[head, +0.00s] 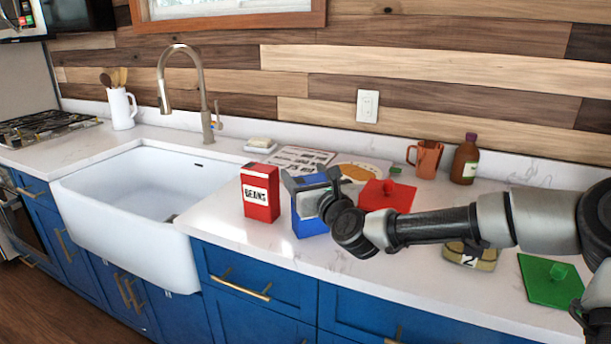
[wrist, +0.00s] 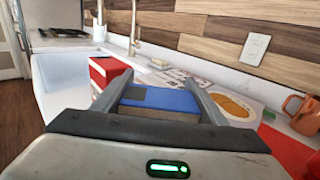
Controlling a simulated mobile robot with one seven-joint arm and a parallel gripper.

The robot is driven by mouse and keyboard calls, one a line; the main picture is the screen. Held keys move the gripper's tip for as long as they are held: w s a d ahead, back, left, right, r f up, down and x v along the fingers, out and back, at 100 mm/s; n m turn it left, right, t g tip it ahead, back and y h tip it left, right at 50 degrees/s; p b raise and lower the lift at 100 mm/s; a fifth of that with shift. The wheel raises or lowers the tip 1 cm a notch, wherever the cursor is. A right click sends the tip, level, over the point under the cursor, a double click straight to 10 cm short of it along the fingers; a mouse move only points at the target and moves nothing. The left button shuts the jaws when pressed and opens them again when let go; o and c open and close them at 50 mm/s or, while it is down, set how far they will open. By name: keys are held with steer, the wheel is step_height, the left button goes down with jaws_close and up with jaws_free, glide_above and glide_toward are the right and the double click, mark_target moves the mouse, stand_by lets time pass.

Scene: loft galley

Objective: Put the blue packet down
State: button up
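The blue packet (head: 309,222) is upright at the counter's front part, just right of the red beans packet (head: 260,193). My gripper (head: 313,181) is over its top, with one finger on each side. In the wrist view the blue packet (wrist: 160,99) fills the space between the fingers, and they look closed on it. Its base seems at or very near the countertop; I cannot tell if it touches. My wrist hides part of its right side.
The white sink (head: 130,195) lies to the left. Behind are a patterned sheet (head: 300,158) and a butter dish (head: 260,146). A red lidded item (head: 387,195), an orange mug (head: 425,158), a brown bottle (head: 465,160) and a green lidded item (head: 548,282) stand right. Counter left of the beans is clear.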

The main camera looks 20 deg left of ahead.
steer(key=o, duration=0.4)
steer(key=shift+o, duration=0.2)
steer(key=shift+r, duration=0.1)
steer(key=shift+s+d, duration=0.1)
steer(key=shift+d, duration=0.05)
steer(key=p+v, duration=0.2)
steer(key=v, duration=0.9)
steer(key=shift+s+d, duration=0.2)
steer(key=shift+s, duration=0.05)
